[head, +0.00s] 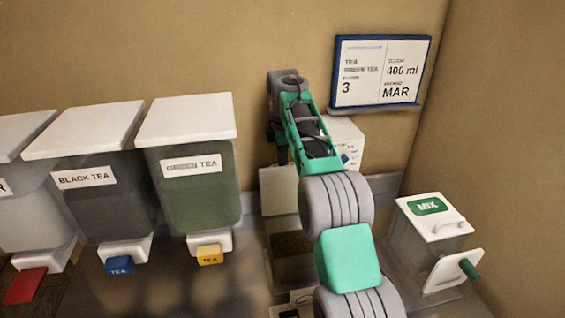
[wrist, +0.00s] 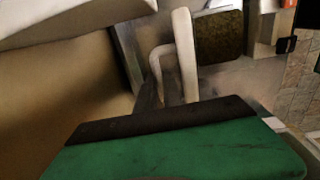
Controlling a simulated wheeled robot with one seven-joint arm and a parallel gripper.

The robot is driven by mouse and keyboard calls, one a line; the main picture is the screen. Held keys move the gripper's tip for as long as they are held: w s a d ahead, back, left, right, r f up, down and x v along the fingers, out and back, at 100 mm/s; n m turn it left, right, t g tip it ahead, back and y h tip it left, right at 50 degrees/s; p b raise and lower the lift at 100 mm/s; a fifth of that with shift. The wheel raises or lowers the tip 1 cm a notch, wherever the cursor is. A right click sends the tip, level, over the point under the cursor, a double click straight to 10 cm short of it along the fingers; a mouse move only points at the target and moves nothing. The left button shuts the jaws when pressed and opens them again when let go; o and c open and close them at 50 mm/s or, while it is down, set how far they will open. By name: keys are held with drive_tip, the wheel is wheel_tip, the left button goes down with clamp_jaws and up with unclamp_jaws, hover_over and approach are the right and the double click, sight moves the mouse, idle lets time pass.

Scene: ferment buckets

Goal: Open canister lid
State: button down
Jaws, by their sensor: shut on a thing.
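The canister (head: 290,244) stands in the middle of the head view, partly hidden by my arm, with brown contents showing through its open top. Its pale lid (head: 278,190) stands up steeply at the back. In the wrist view the lid (wrist: 186,55) shows nearly edge-on with its pale loop handle (wrist: 160,68), beside the speckled contents (wrist: 220,36). My gripper (head: 279,152) is at the top of the raised lid and shut on it. The green gripper body (wrist: 180,150) fills the bottom of the wrist view, and the fingertips are hidden there.
Dispensers labelled BLACK TEA (head: 97,190) and GREEN TEA (head: 195,185) stand at left, with another partly in view. A MIX box (head: 425,235) with a green knob stands at right. A sign (head: 381,72) hangs on the wall above a white box (head: 347,138).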

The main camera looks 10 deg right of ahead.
drive_tip(key=shift+w+r, duration=0.2)
drive_tip(key=shift+r, duration=0.15)
drive_tip(key=c, duration=1.9)
unclamp_jaws()
drive_tip(key=o, duration=0.4)
drive_tip(key=shift+f, duration=0.2)
drive_tip(key=shift+r, duration=0.3)
drive_tip(key=r, duration=0.3)
drive_tip(key=shift+s+r+b, duration=0.1)
drive_tip(key=shift+s+b, duration=0.15)
drive_tip(key=shift+b, duration=0.15)
drive_tip(key=s+r+b, duration=0.1)
drive_tip(key=s+r, duration=0.3)
drive_tip(key=r, duration=0.1)
drive_tip(key=shift+s+b, duration=0.25)
drive_tip(key=shift+b, duration=0.1)
drive_tip(key=s+r+b, duration=0.4)
drive_tip(key=s, duration=0.5)
